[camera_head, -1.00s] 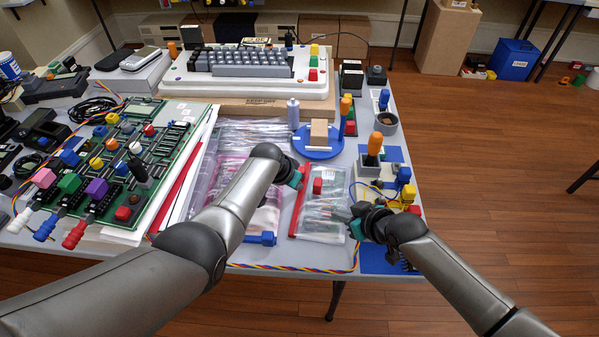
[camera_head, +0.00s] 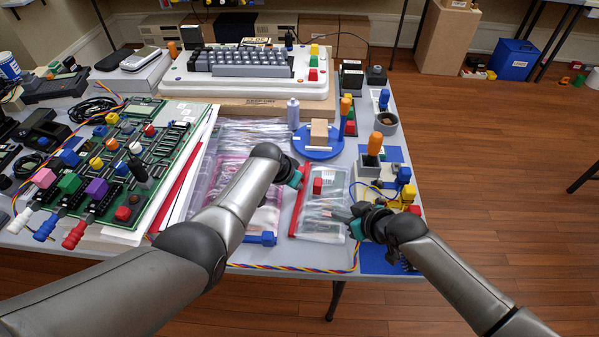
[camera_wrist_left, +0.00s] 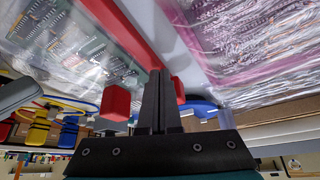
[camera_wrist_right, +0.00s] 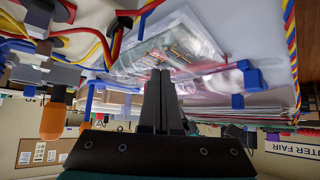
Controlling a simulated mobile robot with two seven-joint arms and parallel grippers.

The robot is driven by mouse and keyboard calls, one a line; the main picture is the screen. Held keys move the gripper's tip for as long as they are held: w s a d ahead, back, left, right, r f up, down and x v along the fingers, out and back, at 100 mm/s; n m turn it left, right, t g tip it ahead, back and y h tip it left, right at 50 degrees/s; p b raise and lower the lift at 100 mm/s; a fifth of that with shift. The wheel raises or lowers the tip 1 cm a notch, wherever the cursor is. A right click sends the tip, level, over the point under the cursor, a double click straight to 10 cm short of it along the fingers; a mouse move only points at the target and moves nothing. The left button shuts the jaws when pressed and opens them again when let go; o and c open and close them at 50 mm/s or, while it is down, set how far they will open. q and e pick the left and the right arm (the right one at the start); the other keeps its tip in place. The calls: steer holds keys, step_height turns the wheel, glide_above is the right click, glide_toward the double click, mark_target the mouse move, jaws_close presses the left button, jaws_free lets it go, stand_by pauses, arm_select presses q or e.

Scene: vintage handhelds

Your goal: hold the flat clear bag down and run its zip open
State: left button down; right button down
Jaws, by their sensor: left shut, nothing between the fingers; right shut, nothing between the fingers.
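The flat clear bag (camera_head: 325,222) lies at the front middle of the table, with a circuit board inside. A red strip (camera_head: 299,205) runs along its left edge, and a red block (camera_head: 317,186) shows near its upper part. My left gripper (camera_head: 299,180) is shut and empty by the red strip. In the left wrist view its fingertips (camera_wrist_left: 158,78) hide part of the strip, with the red block (camera_wrist_left: 115,103) to their left. My right gripper (camera_head: 352,222) is shut and empty at the bag's right edge. Contact with the bag (camera_wrist_right: 175,40) cannot be told.
A pink-tinted bag (camera_head: 262,222) with a blue block (camera_head: 266,238) lies to the left, partly under my left arm. A blue round stand (camera_head: 318,152) is behind. Wires and coloured plugs (camera_head: 403,185) crowd the right. A striped cable (camera_head: 300,269) runs along the front edge.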

stand_by(0.4)
arm_select(q)
steer(key=shift+s, duration=0.6)
step_height(320, 180, up, 7)
stand_by(0.6)
